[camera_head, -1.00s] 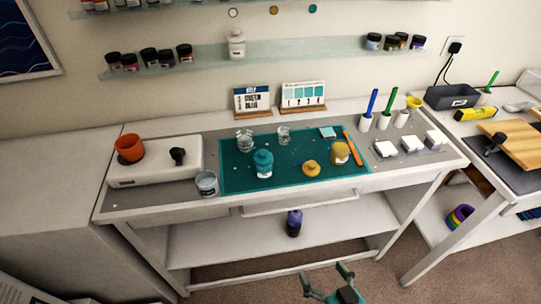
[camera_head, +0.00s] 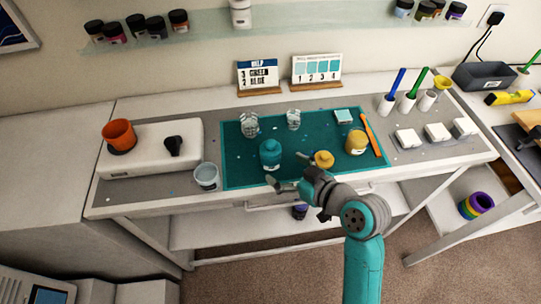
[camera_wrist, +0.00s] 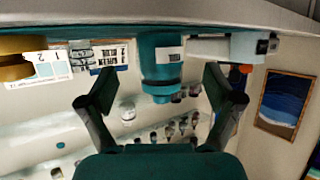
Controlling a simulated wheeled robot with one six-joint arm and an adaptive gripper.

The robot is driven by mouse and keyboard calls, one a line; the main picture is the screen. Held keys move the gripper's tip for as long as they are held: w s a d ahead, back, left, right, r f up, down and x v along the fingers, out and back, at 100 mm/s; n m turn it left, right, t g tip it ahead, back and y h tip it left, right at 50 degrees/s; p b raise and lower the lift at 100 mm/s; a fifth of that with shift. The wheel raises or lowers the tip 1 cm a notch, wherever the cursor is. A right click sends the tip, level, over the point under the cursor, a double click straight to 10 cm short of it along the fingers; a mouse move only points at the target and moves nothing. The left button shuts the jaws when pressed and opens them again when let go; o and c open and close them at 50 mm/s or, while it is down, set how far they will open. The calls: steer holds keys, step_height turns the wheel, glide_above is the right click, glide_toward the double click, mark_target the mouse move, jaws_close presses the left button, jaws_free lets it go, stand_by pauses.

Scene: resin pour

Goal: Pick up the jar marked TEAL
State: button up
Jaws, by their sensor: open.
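The teal jar (camera_head: 270,155) stands upright on the teal mat (camera_head: 240,178), with its lid on. It also shows upside down in the wrist view (camera_wrist: 161,62), with a small label that I cannot read. My gripper (camera_head: 289,170) is at the front edge of the mat, just in front of the jar and slightly to its right. In the wrist view its fingers (camera_wrist: 160,82) are spread, one on each side of the jar in the picture, with nothing held. How far the jar is from the fingertips is unclear.
A yellow lid or pot (camera_head: 323,159) lies close to my gripper, with a mustard jar (camera_head: 356,143) beyond it. Two clear cups (camera_head: 249,124) stand behind the teal jar. A grey-blue cup (camera_head: 206,176) stands to the left. Several white blocks (camera_head: 437,132) are at right.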

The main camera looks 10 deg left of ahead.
steer(key=shift+x, duration=3.2)
steer(key=shift+w+r, duration=0.1)
steer(key=shift+r, duration=0.2)
steer(key=c, duration=1.5)
